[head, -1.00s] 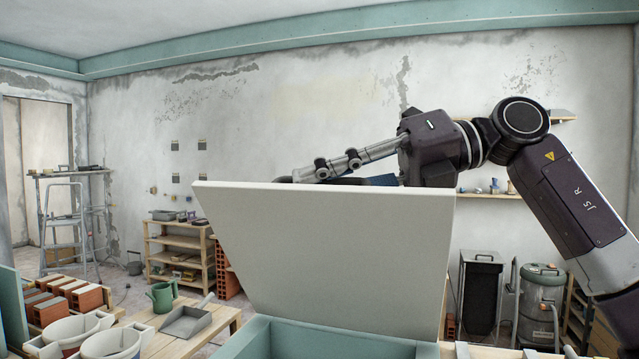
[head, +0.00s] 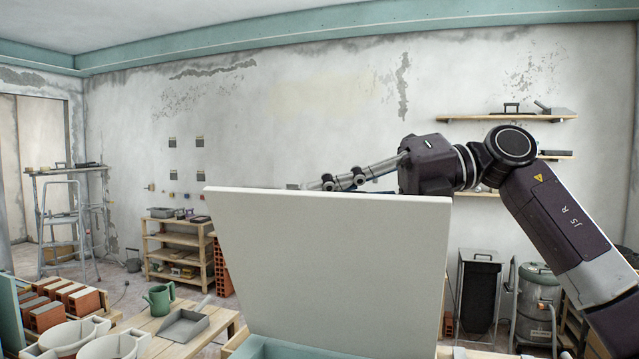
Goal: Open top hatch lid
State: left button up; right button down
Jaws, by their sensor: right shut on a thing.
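The hatch lid (head: 328,270) is a pale panel standing raised and tilted over a teal box (head: 285,348), whose rim shows at the bottom. My right gripper (head: 312,186) is behind the lid's upper edge, its arm coming in from the right. It is shut on the lid, but its fingertips are mostly hidden by the panel. My left gripper is not in view.
A wooden table at left holds a green watering can (head: 160,297), a grey dustpan (head: 182,325) and buckets (head: 75,337). Bricks (head: 65,300) lie behind them. A black bin (head: 479,290) and a grey-green vacuum (head: 537,300) stand at right.

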jog(key=shift+w+d, duration=0.1)
jog(key=shift+w, duration=0.25)
jog(key=c, duration=2)
grip_release()
jog(key=shift+o, duration=0.2)
jog(key=v, duration=1.2)
jog(key=shift+w+d, duration=0.1)
